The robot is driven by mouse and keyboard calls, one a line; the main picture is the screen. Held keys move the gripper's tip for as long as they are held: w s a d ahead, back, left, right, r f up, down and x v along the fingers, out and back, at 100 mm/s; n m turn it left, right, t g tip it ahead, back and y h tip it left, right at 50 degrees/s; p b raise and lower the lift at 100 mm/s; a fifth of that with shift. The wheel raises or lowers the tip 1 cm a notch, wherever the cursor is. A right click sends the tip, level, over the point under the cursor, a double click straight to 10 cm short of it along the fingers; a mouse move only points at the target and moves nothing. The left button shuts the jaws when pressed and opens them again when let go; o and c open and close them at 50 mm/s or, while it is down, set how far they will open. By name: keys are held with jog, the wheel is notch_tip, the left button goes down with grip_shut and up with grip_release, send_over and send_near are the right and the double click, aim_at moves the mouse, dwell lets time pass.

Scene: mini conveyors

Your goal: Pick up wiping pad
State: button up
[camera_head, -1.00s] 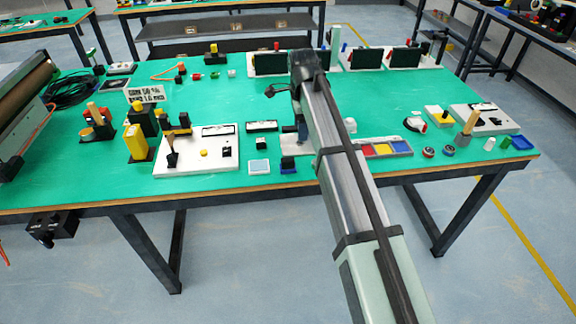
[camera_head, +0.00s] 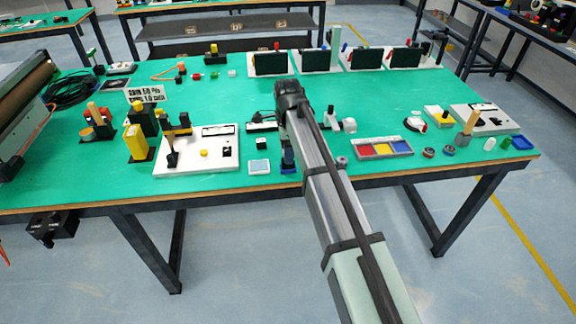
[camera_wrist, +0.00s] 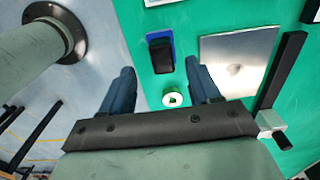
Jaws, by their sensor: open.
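The wiping pad appears to be the black block on a blue base (camera_wrist: 161,54) in the wrist view. It lies on the green mat just past and between my fingertips, not gripped. In the wrist view, my gripper (camera_wrist: 160,70) is open with two dark blue fingers, one on each side of the pad's line. Whether the fingertips are at the pad's height cannot be told.
A white ring (camera_wrist: 172,99) shows between the fingers. A shiny square plate (camera_wrist: 222,52) lies right of the pad. In the head view, a white panel (camera_head: 190,172) stands left, and a tray with red, yellow and blue sections (camera_head: 384,158) right.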

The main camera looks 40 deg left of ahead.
jog(key=shift+w+f, duration=0.15)
jog(key=shift+f, duration=2.45)
jog(key=c, duration=1.1)
jog(key=shift+o, duration=0.2)
notch_tip(320, 180, up, 10)
jog(key=shift+r, duration=0.1)
